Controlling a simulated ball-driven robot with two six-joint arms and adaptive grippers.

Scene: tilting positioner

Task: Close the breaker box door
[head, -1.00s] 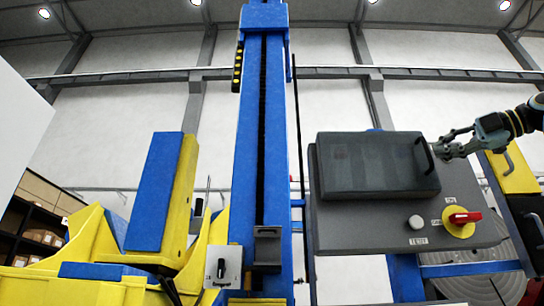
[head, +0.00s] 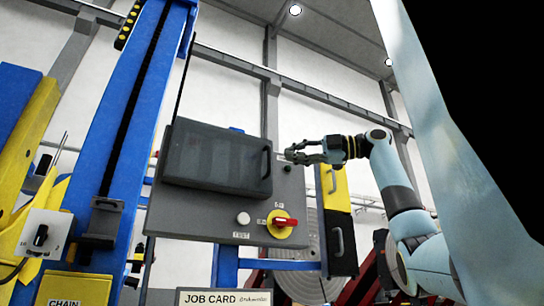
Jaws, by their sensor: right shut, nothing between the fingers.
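The breaker box is a grey panel (head: 190,218) with a dark, see-through door (head: 213,158) across its upper part. A black curved handle (head: 267,163) is at the door's right end. The door lies over the panel front; I cannot tell whether it sits fully flush. My right gripper (head: 292,152) is shut and empty, just right of the handle and apart from it in the picture. My left gripper is out of view.
Below the door are a white button (head: 243,218) and a red rotary switch (head: 285,222) on a yellow disc. A blue column (head: 120,140) stands left of the box. A yellow and black part (head: 338,225) stands right of it, below my right forearm.

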